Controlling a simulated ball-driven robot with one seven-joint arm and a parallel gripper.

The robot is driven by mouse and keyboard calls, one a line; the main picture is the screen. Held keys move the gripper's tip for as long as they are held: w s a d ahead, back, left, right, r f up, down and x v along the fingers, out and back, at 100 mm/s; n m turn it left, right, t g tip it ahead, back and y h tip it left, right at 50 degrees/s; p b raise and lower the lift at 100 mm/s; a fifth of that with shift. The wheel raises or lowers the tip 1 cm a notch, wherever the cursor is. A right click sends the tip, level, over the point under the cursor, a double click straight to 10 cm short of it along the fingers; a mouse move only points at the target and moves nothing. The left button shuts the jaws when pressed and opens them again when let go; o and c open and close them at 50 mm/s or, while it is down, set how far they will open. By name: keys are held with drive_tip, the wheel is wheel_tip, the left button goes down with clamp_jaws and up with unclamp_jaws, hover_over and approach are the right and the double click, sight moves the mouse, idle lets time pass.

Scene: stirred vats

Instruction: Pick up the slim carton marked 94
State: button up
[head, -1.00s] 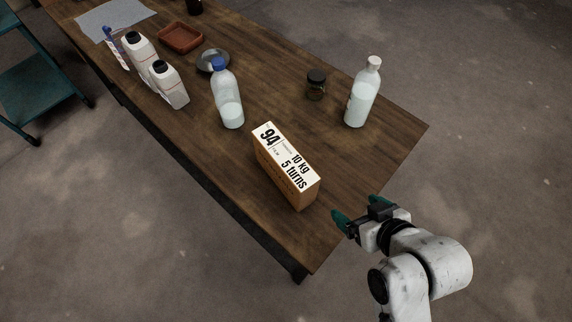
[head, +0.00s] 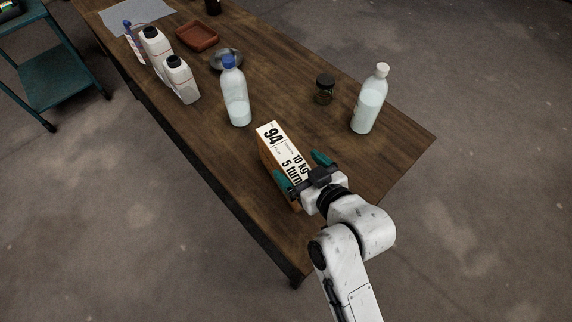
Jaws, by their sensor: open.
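The slim carton marked 94 (head: 275,140) stands near the front end of the wooden table. It is orange-brown with a white top face printed "94", "10 kg" and "5 turns". My gripper (head: 303,170) is open over the carton's near end, with its two teal fingers spread to either side of the top. The left finger is by the carton's left side and the right finger is to the right of its top. I cannot tell whether either finger touches it. My gripper hides the end of the printing and the carton's near corner.
A blue-capped bottle (head: 236,98) stands just behind the carton. A white-capped bottle (head: 369,100) and a small dark jar (head: 324,90) stand to the right. White jugs (head: 181,80), a metal bowl (head: 226,60) and a reddish tray (head: 197,37) are farther back. The table's right front corner is clear.

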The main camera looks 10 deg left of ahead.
sight(292, 162)
drive_tip(key=shift+x, duration=1.55)
drive_tip(key=shift+f, duration=0.1)
drive_tip(key=shift+s, duration=0.1)
clamp_jaws()
